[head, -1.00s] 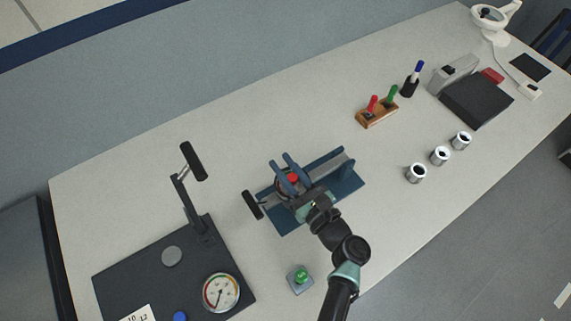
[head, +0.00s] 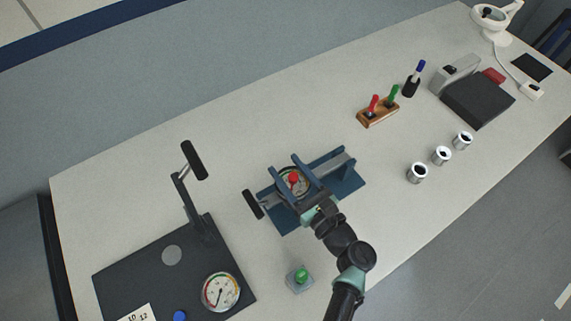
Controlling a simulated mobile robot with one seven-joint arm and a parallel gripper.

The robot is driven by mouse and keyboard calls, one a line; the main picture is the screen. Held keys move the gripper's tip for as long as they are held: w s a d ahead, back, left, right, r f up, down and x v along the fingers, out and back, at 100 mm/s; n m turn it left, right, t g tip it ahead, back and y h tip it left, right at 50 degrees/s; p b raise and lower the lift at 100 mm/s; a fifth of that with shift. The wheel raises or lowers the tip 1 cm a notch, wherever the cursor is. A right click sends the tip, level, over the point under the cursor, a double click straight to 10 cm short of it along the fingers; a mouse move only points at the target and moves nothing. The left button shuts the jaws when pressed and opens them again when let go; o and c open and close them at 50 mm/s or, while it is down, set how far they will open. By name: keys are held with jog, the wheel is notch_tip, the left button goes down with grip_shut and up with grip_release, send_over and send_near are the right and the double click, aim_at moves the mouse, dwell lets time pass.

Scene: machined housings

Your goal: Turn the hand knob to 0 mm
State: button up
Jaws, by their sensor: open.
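The blue-based fixture (head: 348,184) stands on the bench at mid-picture, with a grey rail across it. On it is a round dial-like part with a red centre (head: 293,178), which may be the hand knob. My gripper (head: 282,162) reaches over it from the lower right with its two blue fingers spread. One finger is on each side of the red centre. I cannot tell whether they touch the round part. Any scale marks are too small to read, and the fingers hide part of the rim.
A black-handled lever (head: 253,204) sticks out left of the fixture. A dark plate with a gauge (head: 221,292) and tall lever (head: 194,161) stands lower left. A green button (head: 301,275) is in front. Several metal cups and a wooden holder (head: 378,117) are right.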

jog(key=b+v, duration=0.1)
jog(key=v, duration=1)
jog(key=shift+s+d+b, duration=0.2)
jog(key=shift+s+b, duration=0.1)
